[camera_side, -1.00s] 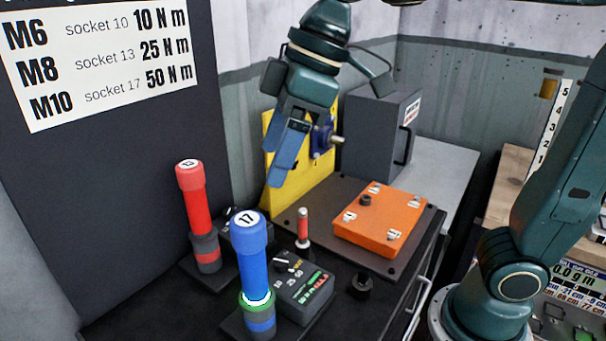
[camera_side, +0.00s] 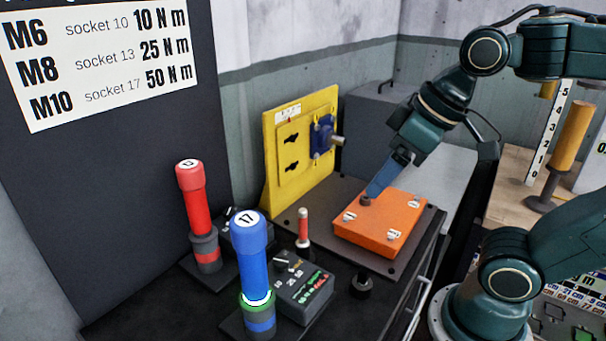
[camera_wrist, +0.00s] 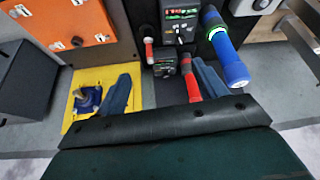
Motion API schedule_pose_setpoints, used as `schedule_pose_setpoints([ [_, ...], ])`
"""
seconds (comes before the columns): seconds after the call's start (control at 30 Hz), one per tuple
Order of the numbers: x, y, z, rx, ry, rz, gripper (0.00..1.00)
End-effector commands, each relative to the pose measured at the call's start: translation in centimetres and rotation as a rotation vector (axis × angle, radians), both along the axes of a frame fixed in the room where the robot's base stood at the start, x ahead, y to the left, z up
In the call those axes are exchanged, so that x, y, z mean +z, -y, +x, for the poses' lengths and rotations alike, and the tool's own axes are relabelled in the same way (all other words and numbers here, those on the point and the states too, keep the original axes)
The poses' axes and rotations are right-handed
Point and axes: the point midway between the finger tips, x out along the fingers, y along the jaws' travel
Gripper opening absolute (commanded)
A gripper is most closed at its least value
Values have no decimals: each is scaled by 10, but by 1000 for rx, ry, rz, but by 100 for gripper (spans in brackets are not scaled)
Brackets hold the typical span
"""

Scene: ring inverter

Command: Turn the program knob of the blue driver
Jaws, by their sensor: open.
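The blue driver (camera_side: 250,262), marked 17, stands upright with a lit green ring near its base. Its dark program box (camera_side: 303,288) stands to its right, with a small knob (camera_side: 283,264) among printed numbers and a lit display. In the wrist view the blue driver (camera_wrist: 226,55) is at the upper right, with the program box's knob (camera_wrist: 180,40) to its left. My gripper (camera_side: 376,190) is open and empty, appearing over the orange block in the side view. Its two blue fingers (camera_wrist: 162,85) are apart in the wrist view. The knob is clear of the fingers.
The red driver (camera_side: 192,205) stands behind the blue one. The yellow panel (camera_side: 270,165) with a blue fitting stands upright behind. An orange-yellow cylinder (camera_side: 570,140) stands at right.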

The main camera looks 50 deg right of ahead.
Motion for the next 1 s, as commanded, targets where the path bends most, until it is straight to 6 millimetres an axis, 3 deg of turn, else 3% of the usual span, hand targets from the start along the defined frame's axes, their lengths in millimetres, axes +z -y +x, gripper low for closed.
schedule_pose_setpoints([
  [0.13,-15,17,-17,-98,15,0,71],
  [0.37,-23,24,-25,-142,19,0,71],
  [0.47,-23,24,-25,-141,18,1,52],
  [0.5,-23,24,-24,-141,17,0,52],
  [0.77,-17,19,-9,-149,-28,14,52],
  [1.0,-13,7,24,-171,-122,33,52],
])
